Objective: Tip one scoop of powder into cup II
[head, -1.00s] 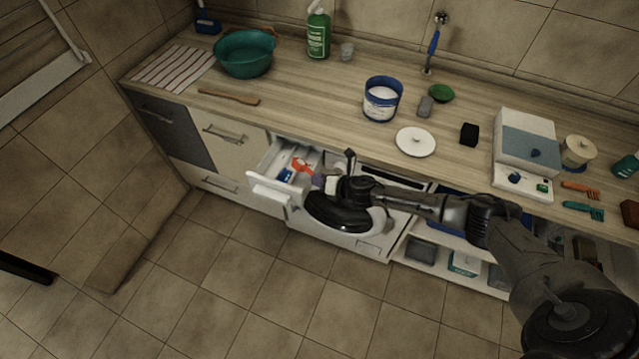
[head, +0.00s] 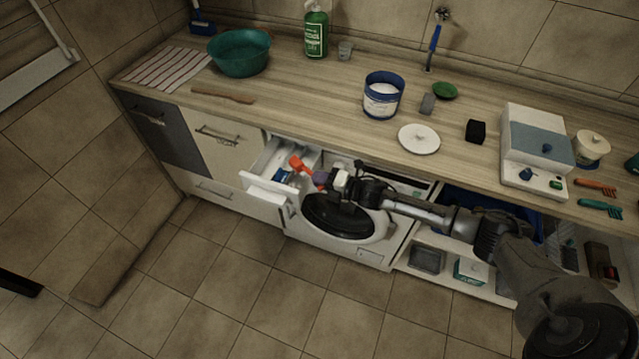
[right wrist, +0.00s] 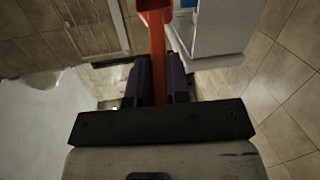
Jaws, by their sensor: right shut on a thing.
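An orange-red scoop (head: 296,162) is held above the open white drawer (head: 270,187) of the washing machine. My right gripper (head: 321,179) is shut on its handle, just right of the drawer. The right wrist view shows the handle (right wrist: 158,65) between my dark fingers, with the scoop's bowl (right wrist: 154,6) cut off at the top edge. The drawer has compartments and a blue part (head: 283,174) inside. I cannot read any cup marking or see powder in the scoop. The open blue tub (head: 383,95) on the counter holds white powder. My left gripper is out of view.
The washing machine (head: 340,252) stands under the counter. A white lid (head: 419,139), grey block (head: 428,103), black block (head: 475,131) and white box (head: 530,135) are on the counter. A teal basin (head: 239,52) stands at the back left. The floor in front is clear.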

